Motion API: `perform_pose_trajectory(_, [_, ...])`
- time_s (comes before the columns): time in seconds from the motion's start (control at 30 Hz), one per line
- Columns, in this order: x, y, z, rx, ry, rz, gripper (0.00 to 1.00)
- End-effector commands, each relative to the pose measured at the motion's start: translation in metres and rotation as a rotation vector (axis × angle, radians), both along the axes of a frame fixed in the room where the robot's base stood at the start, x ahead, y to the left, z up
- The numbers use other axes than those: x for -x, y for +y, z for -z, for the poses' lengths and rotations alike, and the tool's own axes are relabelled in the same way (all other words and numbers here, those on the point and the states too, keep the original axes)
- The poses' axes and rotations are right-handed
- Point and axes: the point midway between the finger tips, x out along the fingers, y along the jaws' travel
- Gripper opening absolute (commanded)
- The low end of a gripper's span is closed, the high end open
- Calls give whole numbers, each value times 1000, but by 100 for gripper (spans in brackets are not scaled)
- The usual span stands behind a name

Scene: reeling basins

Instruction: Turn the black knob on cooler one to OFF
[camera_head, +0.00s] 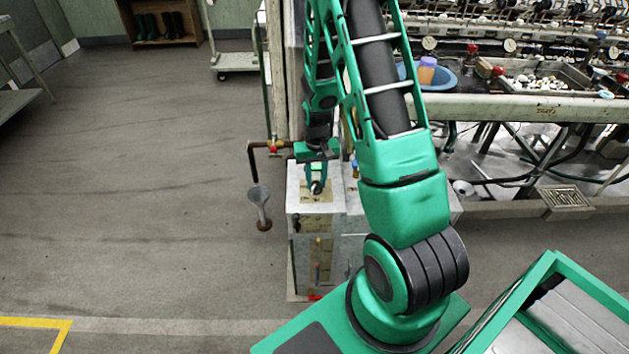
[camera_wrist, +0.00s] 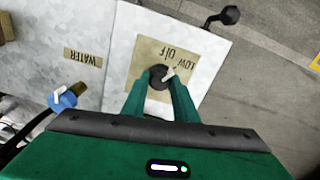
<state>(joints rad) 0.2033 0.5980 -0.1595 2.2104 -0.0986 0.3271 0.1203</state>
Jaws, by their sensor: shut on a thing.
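The cooler (camera_head: 333,197) is a pale grey metal box below my arm in the head view. Its top shows in the wrist view (camera_wrist: 212,52) with a tan label plate (camera_wrist: 140,60) reading LOW and OFF upside down. The black knob (camera_wrist: 158,78) sits on this plate, with a white pointer aimed to the upper right, toward the LOW marking. My green gripper (camera_head: 317,178) is over the cooler top, its two fingers shut on the knob's sides. The fingers hide part of the knob and the plate's lower part.
A WATER label (camera_wrist: 83,58) and a blue valve (camera_wrist: 64,99) are left of the knob in the wrist view. A grey funnel (camera_head: 260,201) stands beside the cooler. The basin bench (camera_head: 520,107) is at the right. The floor at left is open.

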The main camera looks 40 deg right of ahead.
Motion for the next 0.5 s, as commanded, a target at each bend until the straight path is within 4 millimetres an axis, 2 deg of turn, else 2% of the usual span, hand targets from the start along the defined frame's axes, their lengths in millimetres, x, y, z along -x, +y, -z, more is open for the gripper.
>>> perform_pose_trajectory(0.5, [-4, 0, -1, 2, -9, -445, 4])
